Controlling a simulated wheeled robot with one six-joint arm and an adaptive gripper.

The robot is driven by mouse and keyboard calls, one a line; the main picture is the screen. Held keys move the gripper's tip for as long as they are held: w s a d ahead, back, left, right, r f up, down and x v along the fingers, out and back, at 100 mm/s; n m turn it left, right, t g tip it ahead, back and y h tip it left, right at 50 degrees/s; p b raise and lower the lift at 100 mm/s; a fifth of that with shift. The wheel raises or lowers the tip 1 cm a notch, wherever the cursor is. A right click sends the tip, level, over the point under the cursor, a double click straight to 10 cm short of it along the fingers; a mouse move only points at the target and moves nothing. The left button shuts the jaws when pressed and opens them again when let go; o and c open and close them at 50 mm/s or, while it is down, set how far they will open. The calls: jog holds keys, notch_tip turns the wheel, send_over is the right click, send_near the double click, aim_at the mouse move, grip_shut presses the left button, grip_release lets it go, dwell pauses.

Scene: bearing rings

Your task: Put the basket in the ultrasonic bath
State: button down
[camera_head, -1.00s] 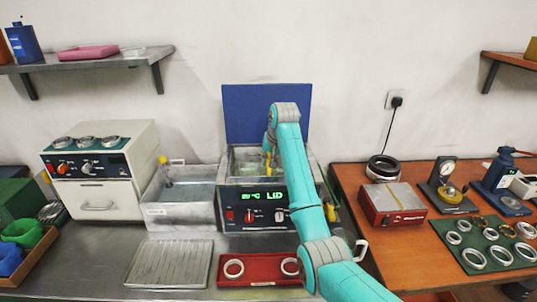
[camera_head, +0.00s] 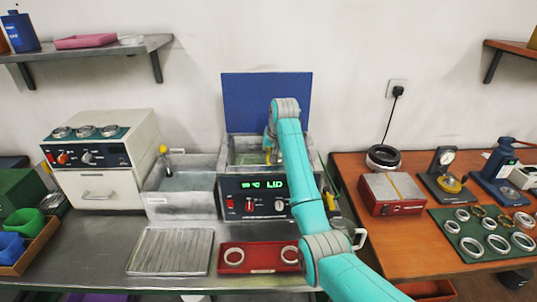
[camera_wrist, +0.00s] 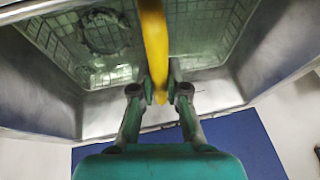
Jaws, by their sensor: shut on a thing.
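The ultrasonic bath (camera_head: 237,185) stands in the middle of the bench, its blue lid (camera_head: 265,95) raised behind it. My gripper (camera_wrist: 162,90) is over the open tank, mostly hidden behind my arm in the head view. In the wrist view it is shut on the yellow handle (camera_wrist: 154,40) of the wire-mesh basket (camera_wrist: 58,42). The basket is inside the steel tank walls (camera_wrist: 52,92), and a ring (camera_wrist: 104,32) shows in it. I cannot tell whether the basket touches the tank floor.
A grey sink-like basin (camera_head: 181,200) adjoins the bath on the left. A ribbed drain tray (camera_head: 170,251) and a red tray (camera_head: 260,259) with two rings lie in front. A beige oven-like unit (camera_head: 97,160) is far left. A wooden table (camera_head: 352,172) with gauges and rings is right.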

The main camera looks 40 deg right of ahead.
jog(key=c, duration=1.1)
grip_release()
jog(key=shift+f, duration=0.15)
notch_tip(320, 180, up, 11)
dwell(0.4)
